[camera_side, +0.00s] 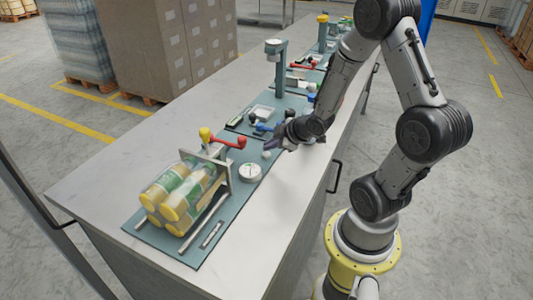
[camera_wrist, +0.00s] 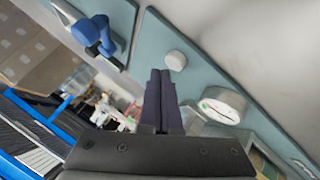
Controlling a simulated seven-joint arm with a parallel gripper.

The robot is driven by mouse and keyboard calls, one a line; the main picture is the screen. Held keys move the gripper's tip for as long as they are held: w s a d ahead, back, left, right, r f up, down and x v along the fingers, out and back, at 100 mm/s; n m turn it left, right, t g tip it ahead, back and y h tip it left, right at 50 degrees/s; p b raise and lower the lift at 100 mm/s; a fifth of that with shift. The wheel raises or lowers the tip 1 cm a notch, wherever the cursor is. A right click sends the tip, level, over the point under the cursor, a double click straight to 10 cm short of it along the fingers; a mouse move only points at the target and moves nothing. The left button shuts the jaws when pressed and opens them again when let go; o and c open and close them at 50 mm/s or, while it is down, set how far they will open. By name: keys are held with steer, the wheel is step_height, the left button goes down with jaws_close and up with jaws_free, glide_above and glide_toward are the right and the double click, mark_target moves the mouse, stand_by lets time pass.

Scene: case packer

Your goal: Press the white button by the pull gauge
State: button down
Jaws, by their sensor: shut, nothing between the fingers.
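The white button (camera_side: 267,155) is a small round knob on the teal mat, beside the round white-faced gauge (camera_side: 250,172). In the wrist view the button (camera_wrist: 175,60) lies just beyond and slightly right of my fingertips, and the gauge (camera_wrist: 222,105) is to their right. My gripper (camera_side: 270,145) is shut and empty, its dark fingers close to the button in the side view.
A rack of yellow-capped bottles (camera_side: 180,195) with a red-handled clamp (camera_side: 232,142) stands on the near mat. A blue-handled device (camera_wrist: 95,35) sits left of my fingers. More gauges and a post (camera_side: 277,65) stand farther along. The counter's right strip (camera_side: 285,195) is bare.

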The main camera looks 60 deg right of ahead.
mark_target(270, 155)
steer(key=shift+f, duration=0.7)
stand_by(0.9)
steer(key=shift+r, duration=0.9)
steer(key=shift+r, duration=2.55)
